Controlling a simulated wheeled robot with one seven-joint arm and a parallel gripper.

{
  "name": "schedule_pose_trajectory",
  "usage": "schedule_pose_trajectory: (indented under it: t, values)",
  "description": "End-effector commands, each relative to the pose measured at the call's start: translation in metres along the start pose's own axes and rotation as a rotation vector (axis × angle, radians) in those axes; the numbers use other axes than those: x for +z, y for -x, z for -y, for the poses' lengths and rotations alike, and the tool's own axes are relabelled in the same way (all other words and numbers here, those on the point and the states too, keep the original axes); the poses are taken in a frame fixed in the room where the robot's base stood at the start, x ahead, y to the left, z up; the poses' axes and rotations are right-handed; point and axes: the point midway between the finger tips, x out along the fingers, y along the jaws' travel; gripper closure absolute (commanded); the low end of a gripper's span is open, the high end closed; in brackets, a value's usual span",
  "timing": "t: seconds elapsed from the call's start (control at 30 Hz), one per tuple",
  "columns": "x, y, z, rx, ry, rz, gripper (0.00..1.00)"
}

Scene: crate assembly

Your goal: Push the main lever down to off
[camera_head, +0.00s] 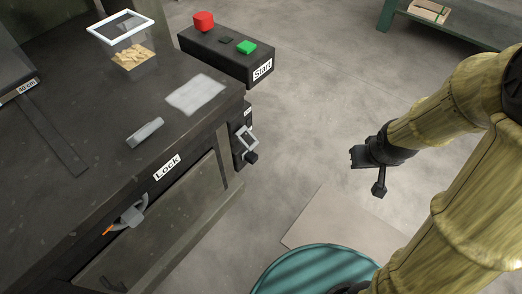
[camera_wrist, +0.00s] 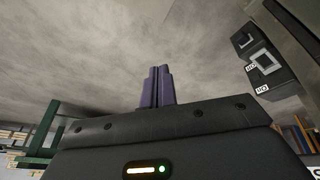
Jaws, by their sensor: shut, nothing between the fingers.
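The main lever appears to be the light-grey square-framed handle (camera_head: 240,137) on a dark switch box on the bench's right end face. A small black knob (camera_head: 252,157) sits just below it.
The dark bench carries a Start box (camera_head: 228,56) with red and green buttons at its far corner. A lock (camera_head: 132,214) hangs on the bench front by the Lock label. A teal round top (camera_head: 312,270) stands at the bottom. Floor between gripper and bench is clear.

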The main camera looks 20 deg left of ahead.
Motion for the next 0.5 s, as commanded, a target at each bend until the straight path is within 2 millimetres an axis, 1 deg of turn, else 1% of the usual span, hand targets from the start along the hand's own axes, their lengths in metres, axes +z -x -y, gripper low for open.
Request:
schedule_pose_trajectory:
  t: [0.03,0.1,0.17,0.2,0.27,0.3,0.37,0.4,0.5]
  values:
    - [-0.006,-0.032,0.005,-0.021,0.067,-0.028,1.0]
    - [-0.019,-0.062,0.014,-0.058,0.166,-0.087,1.0]
    - [-0.029,-0.086,0.025,-0.1,0.241,-0.143,1.0]
    - [-0.035,-0.101,0.034,-0.132,0.29,-0.184,1.0]
    - [-0.043,-0.123,0.049,-0.187,0.355,-0.246,1.0]
    - [-0.048,-0.136,0.059,-0.226,0.392,-0.292,1.0]
    - [-0.055,-0.154,0.077,-0.291,0.445,-0.366,1.0]
    - [-0.058,-0.165,0.089,-0.337,0.472,-0.418,1.0]
    - [-0.065,-0.185,0.121,-0.457,0.527,-0.56,1.0]
